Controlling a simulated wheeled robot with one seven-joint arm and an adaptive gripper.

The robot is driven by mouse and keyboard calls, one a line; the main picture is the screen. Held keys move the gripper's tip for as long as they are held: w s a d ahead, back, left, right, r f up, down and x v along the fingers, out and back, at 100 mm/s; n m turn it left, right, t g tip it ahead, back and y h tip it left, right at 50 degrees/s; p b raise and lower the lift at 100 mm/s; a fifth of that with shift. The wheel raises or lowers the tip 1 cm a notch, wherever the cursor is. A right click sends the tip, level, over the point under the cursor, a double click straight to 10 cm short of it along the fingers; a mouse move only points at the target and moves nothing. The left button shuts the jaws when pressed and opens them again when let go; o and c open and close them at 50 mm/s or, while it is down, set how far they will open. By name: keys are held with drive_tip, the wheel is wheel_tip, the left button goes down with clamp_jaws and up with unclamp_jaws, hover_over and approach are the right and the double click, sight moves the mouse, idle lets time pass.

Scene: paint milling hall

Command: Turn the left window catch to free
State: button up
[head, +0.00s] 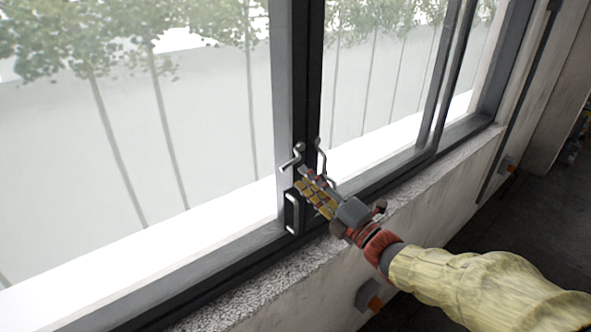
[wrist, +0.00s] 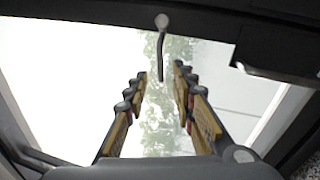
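The left window catch (head: 292,158) is a small bent metal lever on the dark upright between the panes. A second bent metal lever, the right catch (head: 320,155), is close beside it. My gripper (head: 306,179) is just below both levers, with its yellow-padded fingers pointing up and left toward the frame. In the wrist view my gripper (wrist: 160,74) is open with nothing held. One lever (wrist: 161,45) hangs from a round pivot ahead, its lower end showing between the fingertips. I cannot tell which catch this is, or whether a finger touches it.
A speckled stone sill (head: 260,297) runs below the window. The glass panes (head: 150,130) stand close behind the catches. Orange-marked boxes (head: 375,300) are on the wall below.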

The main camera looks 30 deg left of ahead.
drive_tip(key=shift+v, duration=2.35)
